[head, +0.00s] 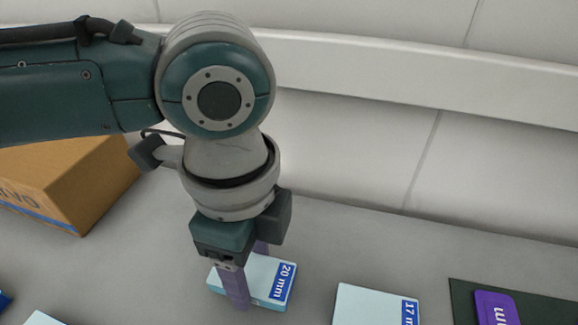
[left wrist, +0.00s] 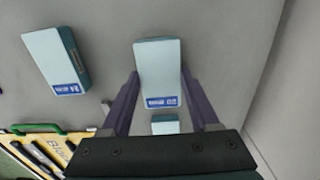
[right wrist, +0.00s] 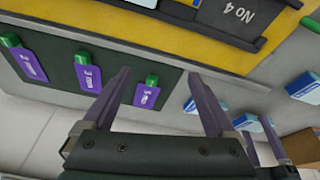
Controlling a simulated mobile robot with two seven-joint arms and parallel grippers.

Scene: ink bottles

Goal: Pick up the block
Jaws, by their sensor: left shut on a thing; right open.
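The light-blue block with a "20 mm" label (head: 268,279) is at the lower middle of the head view, at or very near the table surface. My left gripper (head: 249,275) points down with its purple fingers on either side of the block, shut on it. The left wrist view shows a block (left wrist: 158,70) held between the two fingertips, its label towards the palm. I cannot tell whether it is clear of the table. My right gripper (right wrist: 158,73) is open and empty in the right wrist view, apart from the blocks.
A "17 mm" block (head: 370,306) lies to the right. Another block (left wrist: 52,58) lies left in the left wrist view. A cardboard box (head: 75,180) stands at the left. Purple bottles with green caps (right wrist: 87,76) lie on a dark mat, near a yellow tray (right wrist: 180,48).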

